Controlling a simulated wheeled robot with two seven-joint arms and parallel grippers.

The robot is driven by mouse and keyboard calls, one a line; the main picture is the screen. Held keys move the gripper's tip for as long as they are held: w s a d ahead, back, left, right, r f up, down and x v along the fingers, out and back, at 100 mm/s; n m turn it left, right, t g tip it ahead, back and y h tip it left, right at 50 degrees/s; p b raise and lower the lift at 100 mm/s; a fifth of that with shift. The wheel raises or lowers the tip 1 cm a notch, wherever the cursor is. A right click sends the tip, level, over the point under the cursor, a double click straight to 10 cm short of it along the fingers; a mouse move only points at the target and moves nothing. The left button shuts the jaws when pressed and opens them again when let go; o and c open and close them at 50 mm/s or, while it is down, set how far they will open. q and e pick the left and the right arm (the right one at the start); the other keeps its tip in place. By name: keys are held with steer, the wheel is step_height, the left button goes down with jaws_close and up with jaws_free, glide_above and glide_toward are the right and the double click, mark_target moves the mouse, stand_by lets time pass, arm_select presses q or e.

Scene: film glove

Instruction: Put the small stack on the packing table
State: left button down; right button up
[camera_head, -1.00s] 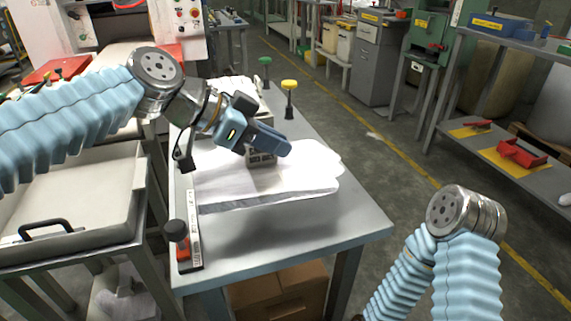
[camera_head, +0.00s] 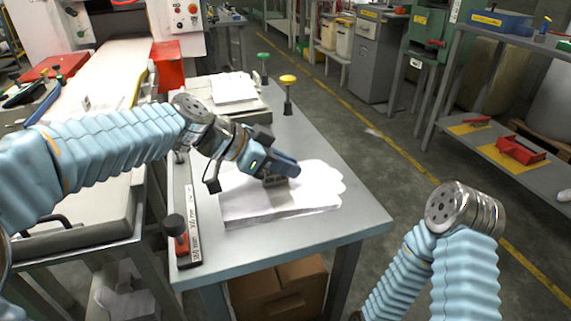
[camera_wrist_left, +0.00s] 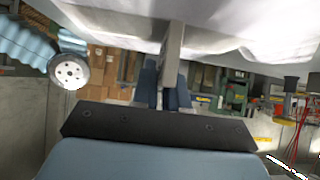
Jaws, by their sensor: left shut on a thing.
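The small stack (camera_head: 280,205) is a white pile of thin sheets with a scalloped, glove-like right edge. It lies on the grey metal packing table (camera_head: 330,232), and I cannot tell if all of it touches the top. A grey labelled piece (camera_head: 276,181) stands on the stack. My left gripper (camera_head: 284,168) is shut on that piece, just above the stack. In the left wrist view, the fingers (camera_wrist_left: 167,90) close around the grey piece (camera_wrist_left: 172,45), with white sheets beside it. My right arm shows at the right, but its gripper is not in view.
A ruler stop with a black knob (camera_head: 174,224) lines the table's left side. At the back, white sheets (camera_head: 232,88) lie on a grey block, near a green knob (camera_head: 263,57) and a yellow knob (camera_head: 288,79). The table's front right corner is clear.

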arm_select(q)
steer(key=c, duration=1.1)
jaws_free()
steer(key=shift+c, duration=0.2)
steer(key=shift+r+p, duration=0.2)
steer(key=shift+p, duration=0.2)
steer(key=v, duration=1.2)
steer(key=shift+b, duration=0.35)
steer(key=shift+f, duration=0.15)
